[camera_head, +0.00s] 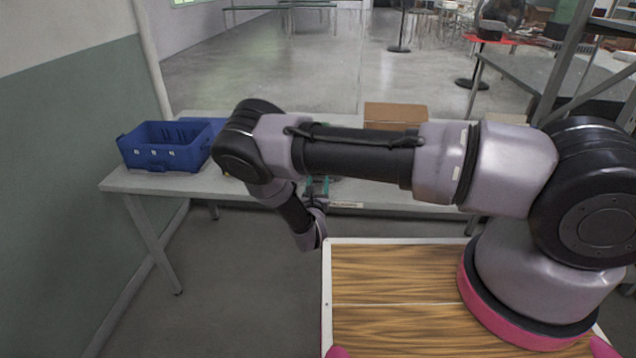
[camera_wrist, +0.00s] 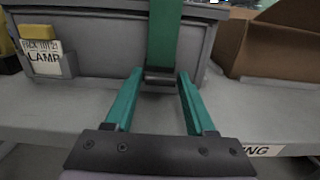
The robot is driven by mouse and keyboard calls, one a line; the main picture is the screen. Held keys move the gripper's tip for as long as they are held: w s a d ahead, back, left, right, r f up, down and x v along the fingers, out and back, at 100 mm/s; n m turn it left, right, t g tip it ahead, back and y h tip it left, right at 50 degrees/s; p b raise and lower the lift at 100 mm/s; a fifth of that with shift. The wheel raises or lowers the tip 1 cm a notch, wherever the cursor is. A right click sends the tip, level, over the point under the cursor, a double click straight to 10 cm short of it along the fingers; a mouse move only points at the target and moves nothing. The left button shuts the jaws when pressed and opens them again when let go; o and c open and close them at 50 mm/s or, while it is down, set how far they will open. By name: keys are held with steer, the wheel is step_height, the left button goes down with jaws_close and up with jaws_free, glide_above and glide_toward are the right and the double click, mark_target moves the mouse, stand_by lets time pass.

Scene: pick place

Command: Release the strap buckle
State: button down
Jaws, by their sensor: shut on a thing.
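In the wrist view, a green strap (camera_wrist: 164,30) runs down over the front of a grey bin (camera_wrist: 100,42) to a dark buckle (camera_wrist: 159,83). My gripper (camera_wrist: 160,75) has two green fingers, one on each side of the buckle, and is shut on it. In the head view, my gripper (camera_head: 318,188) shows in part as green fingers beyond my arm, at the front edge of the table (camera_head: 150,186).
A blue crate (camera_head: 160,158) stands on the table's left end. A cardboard box (camera_head: 395,115) stands right of the grey bin and also shows in the wrist view (camera_wrist: 280,45). A label tag (camera_wrist: 42,60) and a yellow item (camera_wrist: 36,31) are at the bin's left. A wall bounds the left side.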

steer(key=shift+s+f+t, duration=0.1)
steer(key=shift+f+t, duration=0.35)
steer(key=shift+t, duration=0.75)
steer(key=shift+c, duration=1.2)
jaws_free()
steer(key=shift+s, duration=0.1)
steer(key=v, duration=1)
steer(key=shift+s+f, duration=0.2)
steer(key=shift+s, duration=0.1)
steer(key=shift+a, duration=0.1)
